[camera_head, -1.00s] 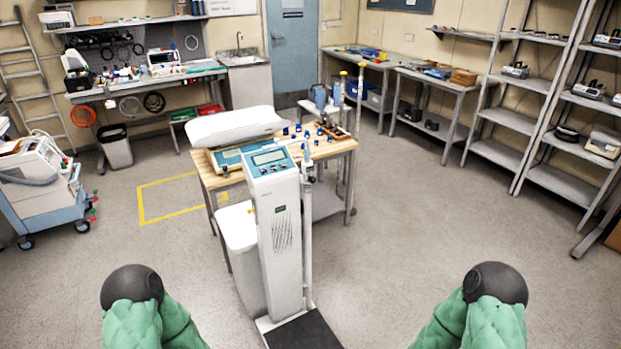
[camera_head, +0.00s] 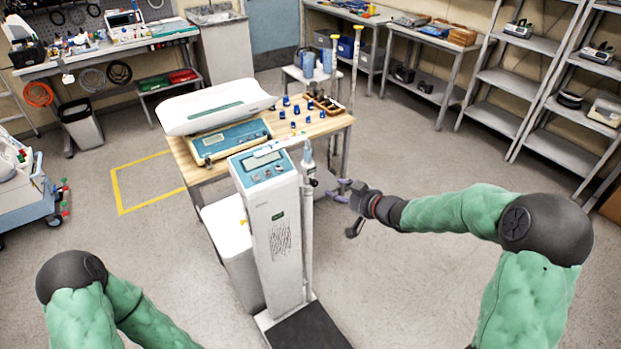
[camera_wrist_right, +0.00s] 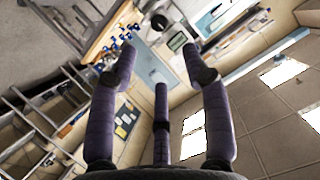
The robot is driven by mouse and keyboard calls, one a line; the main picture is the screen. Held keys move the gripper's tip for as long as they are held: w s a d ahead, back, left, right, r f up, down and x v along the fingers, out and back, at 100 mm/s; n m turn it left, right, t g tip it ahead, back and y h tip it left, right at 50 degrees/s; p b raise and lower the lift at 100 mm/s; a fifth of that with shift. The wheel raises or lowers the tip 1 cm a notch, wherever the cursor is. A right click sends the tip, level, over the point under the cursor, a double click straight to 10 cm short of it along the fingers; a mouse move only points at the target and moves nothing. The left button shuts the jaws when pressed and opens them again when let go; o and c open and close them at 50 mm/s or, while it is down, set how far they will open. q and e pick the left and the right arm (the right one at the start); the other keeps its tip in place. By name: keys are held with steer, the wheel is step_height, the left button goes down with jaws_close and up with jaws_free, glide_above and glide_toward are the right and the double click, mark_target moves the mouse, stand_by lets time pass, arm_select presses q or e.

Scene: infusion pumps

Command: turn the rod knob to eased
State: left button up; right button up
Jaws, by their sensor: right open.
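A white column scale (camera_head: 275,215) stands on the floor in front of the wooden table. A thin upright rod (camera_head: 308,240) runs along its right side. A small dark knob (camera_head: 313,182) shows on the rod near its top; its turn setting is too small to tell. My right gripper (camera_head: 340,191) is to the right of the knob, at about its height in the picture, and apart from it. In the right wrist view its purple fingers (camera_wrist_right: 157,58) are spread with nothing between them. The knob cannot be made out there. My left gripper is outside the head view.
The wooden table (camera_head: 335,124) behind the scale holds a baby scale (camera_head: 215,103), a blue-topped device (camera_head: 230,140) and several small blue parts. Two yellow-topped poles (camera_head: 356,50) stand behind it. The floor right of the scale is clear.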

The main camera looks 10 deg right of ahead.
mark_target(316, 184)
steer(key=b+x, duration=0.1)
steer(key=x, duration=0.3)
steer(key=b+x, duration=0.2)
steer(key=x, duration=0.3)
steer(key=shift+s+a+f, duration=0.1)
steer(key=shift+f, duration=0.15)
steer(key=shift+w+a+f, duration=0.15)
steer(key=shift+w+a, duration=0.05)
steer(key=shift+w, duration=0.35)
jaws_close()
